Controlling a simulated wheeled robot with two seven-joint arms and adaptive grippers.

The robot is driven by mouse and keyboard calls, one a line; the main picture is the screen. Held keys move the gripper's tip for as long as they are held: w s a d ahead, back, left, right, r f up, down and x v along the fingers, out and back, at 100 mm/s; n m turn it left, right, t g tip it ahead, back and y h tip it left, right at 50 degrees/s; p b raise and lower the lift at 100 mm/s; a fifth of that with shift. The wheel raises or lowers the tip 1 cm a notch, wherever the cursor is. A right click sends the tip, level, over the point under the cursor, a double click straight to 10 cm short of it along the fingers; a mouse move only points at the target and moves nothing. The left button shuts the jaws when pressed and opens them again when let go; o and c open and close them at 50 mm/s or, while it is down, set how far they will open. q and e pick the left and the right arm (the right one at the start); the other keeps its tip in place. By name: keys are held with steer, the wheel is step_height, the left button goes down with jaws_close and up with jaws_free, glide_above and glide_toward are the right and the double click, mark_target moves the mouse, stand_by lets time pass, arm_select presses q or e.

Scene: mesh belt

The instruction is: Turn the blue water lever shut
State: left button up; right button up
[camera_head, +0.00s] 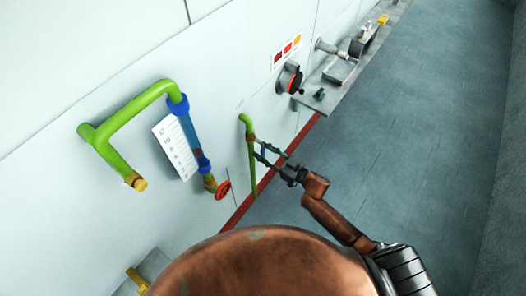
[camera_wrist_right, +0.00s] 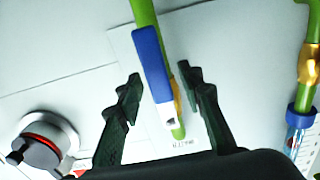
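The blue water lever (camera_head: 263,153) is on a thin vertical green pipe (camera_head: 253,180) at the wall. In the right wrist view the blue lever (camera_wrist_right: 152,62) lies roughly along the green pipe (camera_wrist_right: 143,12), with a pale metal end and a brass part beside it. My right gripper (camera_head: 257,149) is open at the lever. In the wrist view its two dark fingers (camera_wrist_right: 160,76) stand apart on either side of the lever, with gaps visible on both sides. Whether a finger touches it cannot be told. My left gripper is not in view.
Left of the lever are a bent green pipe (camera_head: 130,105), a blue sight tube (camera_head: 192,133) with a scale card (camera_head: 176,147), and a red handwheel (camera_head: 223,190). A round dial knob (camera_head: 289,78) and a grey shelf (camera_head: 325,92) are farther along. The floor (camera_head: 420,130) is clear.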

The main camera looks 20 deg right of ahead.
steer(key=shift+c, duration=0.5)
jaws_close()
